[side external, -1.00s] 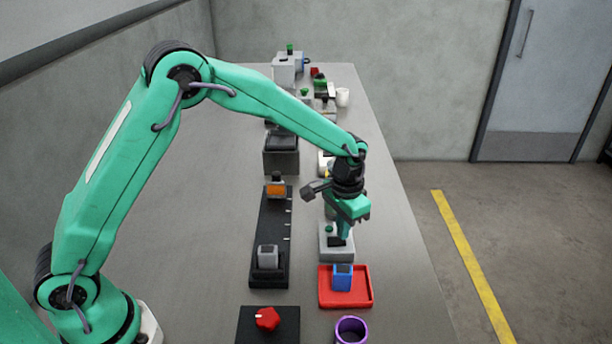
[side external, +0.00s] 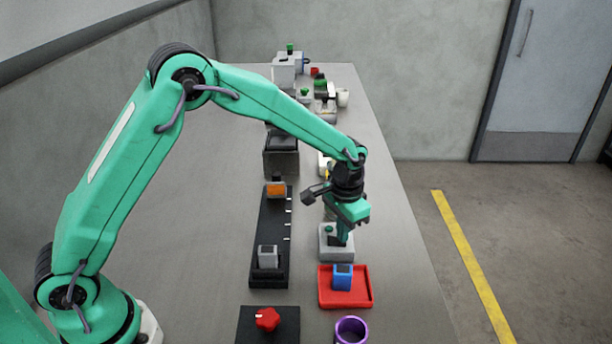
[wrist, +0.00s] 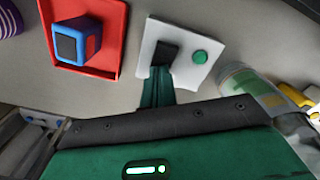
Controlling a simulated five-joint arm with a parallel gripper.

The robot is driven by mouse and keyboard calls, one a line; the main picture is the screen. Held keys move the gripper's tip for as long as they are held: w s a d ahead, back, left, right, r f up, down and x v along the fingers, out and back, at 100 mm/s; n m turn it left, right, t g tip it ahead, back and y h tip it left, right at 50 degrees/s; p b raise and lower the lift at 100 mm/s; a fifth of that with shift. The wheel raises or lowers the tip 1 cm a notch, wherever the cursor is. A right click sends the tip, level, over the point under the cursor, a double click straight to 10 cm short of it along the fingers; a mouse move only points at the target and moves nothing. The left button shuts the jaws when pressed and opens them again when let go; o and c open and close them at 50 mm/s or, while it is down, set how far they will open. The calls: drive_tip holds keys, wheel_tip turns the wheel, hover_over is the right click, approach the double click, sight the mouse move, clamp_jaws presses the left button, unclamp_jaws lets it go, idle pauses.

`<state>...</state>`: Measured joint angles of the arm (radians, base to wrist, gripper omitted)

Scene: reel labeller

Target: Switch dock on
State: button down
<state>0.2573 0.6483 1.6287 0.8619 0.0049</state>
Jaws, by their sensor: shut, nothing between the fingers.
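A light grey box (side external: 337,254) stands on the table behind the red tray; no label on it is readable. In the wrist view the box (wrist: 199,78) carries a black switch-like block (wrist: 164,53) and a round green button or lamp (wrist: 200,57). The green round part also shows in the side view (side external: 328,228). My gripper (side external: 345,241) points down over this box, shut and empty. In the wrist view its fingertips (wrist: 158,72) are at the near edge of the black block and overlap it. I cannot tell whether they touch.
A red tray (side external: 324,301) with a blue block (side external: 342,277) lies just in front. A purple cup (side external: 352,330), a red knob (side external: 267,318) and a black slider track (side external: 270,225) are nearby. Clear table lies right of the box.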

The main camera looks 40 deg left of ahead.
drive_tip(key=shift+r, duration=3.45)
drive_tip(key=s+a+r+n+t, duration=0.25)
drive_tip(key=s+a+r, duration=0.55)
drive_tip(key=s+r, duration=0.45)
drive_tip(key=s+a+r+t, duration=0.1)
drive_tip(key=s+a+t, duration=0.2)
drive_tip(key=s, duration=1.1)
drive_tip(key=shift+a, duration=0.95)
